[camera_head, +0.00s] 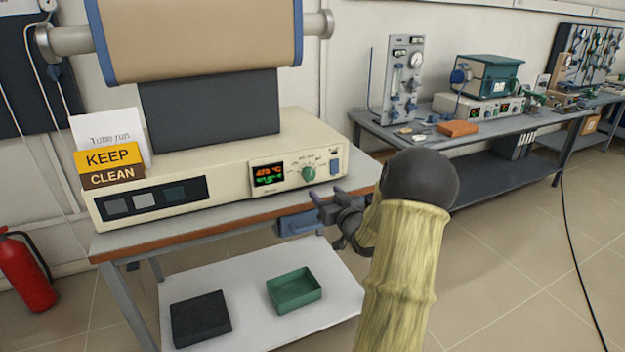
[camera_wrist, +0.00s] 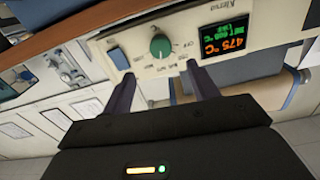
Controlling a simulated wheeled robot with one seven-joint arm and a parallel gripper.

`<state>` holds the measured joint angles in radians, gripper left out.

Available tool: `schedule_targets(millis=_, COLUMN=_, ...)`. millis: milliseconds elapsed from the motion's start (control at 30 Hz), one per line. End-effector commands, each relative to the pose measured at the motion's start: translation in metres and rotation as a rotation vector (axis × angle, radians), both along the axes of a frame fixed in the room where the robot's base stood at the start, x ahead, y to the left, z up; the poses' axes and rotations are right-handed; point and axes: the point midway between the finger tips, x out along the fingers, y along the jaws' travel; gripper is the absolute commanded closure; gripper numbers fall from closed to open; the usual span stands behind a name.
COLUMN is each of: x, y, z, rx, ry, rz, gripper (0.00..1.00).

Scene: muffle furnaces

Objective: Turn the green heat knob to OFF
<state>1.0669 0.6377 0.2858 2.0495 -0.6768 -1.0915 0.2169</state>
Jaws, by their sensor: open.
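The green heat knob (camera_head: 308,173) is on the cream furnace control panel, between a lit display (camera_head: 269,175) and a blue switch (camera_head: 334,167). In the wrist view the knob (camera_wrist: 160,46) sits inside a printed dial, with an OFF mark beside it. The knob's exact setting is too small to read for certain. My gripper (camera_head: 328,197) is in front of and a little below the knob. In the wrist view my gripper (camera_wrist: 160,72) is open and empty, its fingers pointing at the panel, with the knob just beyond the gap between the tips.
A yellow KEEP CLEAN sign (camera_head: 109,158) stands on the furnace base at left. A green tray (camera_head: 294,291) and a dark box (camera_head: 200,318) lie on the lower shelf. A red extinguisher (camera_head: 25,272) stands at far left. Another bench (camera_head: 480,140) stands at right.

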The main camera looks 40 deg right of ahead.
Motion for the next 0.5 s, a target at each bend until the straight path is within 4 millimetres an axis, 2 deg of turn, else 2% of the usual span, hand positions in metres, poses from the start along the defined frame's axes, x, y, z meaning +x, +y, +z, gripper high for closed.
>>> schedule_targets(millis=200, x=0.039, y=-0.008, z=0.0, rx=0.001, ry=-0.001, rz=0.002, gripper=0.41)
schedule_targets(millis=500, x=0.083, y=-0.019, z=0.0, rx=0.001, ry=0.0, rz=0.001, gripper=0.41)
